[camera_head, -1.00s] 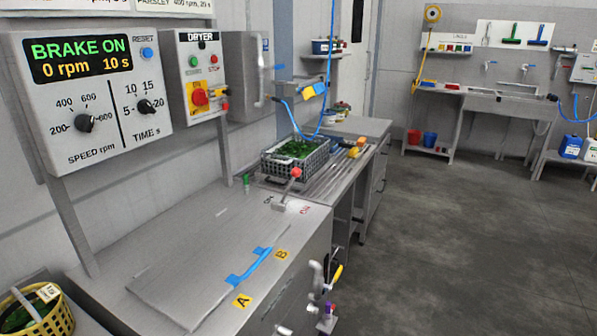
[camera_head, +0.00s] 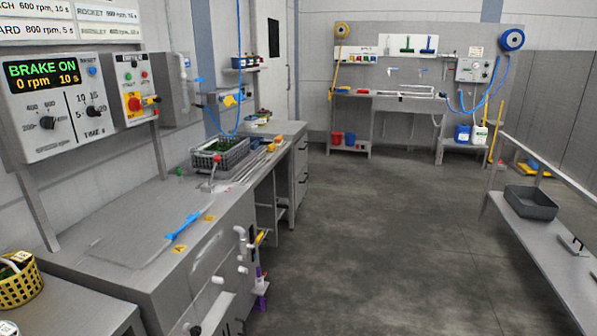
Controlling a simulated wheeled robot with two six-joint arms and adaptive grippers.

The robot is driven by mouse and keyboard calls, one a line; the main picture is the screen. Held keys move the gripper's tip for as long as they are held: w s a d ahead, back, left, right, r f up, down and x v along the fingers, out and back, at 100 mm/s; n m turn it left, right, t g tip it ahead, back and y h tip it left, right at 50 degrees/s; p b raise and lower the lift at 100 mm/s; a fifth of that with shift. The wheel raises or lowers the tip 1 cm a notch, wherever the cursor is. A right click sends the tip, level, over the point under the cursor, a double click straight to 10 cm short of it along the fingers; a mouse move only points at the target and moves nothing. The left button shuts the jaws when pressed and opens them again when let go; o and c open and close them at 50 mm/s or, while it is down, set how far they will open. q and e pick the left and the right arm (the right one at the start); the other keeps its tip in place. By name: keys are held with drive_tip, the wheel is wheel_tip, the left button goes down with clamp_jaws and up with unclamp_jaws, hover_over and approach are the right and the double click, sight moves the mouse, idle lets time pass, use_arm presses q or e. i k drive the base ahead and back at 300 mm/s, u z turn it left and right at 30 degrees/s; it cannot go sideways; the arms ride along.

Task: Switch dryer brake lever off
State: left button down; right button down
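The dryer brake lever (camera_head: 213,172), a grey arm with a red knob, stands up at the far end of the dryer's steel top (camera_head: 130,215). Red lettering shows beside its base, too small to read. The dryer's display (camera_head: 42,73) reads BRAKE ON, 0 rpm, 10 s. The closed lid has a blue handle (camera_head: 183,232), with yellow tags beside it. Neither of my grippers is in view.
A grey crate of greens (camera_head: 220,155) stands just behind the lever. White pipes (camera_head: 240,235) stick out of the dryer's front. A yellow basket (camera_head: 18,285) is at lower left. A bench with a grey tub (camera_head: 530,203) is at right. The middle floor is clear.

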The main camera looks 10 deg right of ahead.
sight(218, 158)
drive_tip(key=z, duration=0.45)
drive_tip(key=i, duration=1.1)
drive_tip(key=u, duration=0.65)
drive_tip(key=i, duration=0.75)
drive_tip(key=u, duration=1.25)
drive_tip(key=i, duration=0.3)
drive_tip(key=u, duration=0.3)
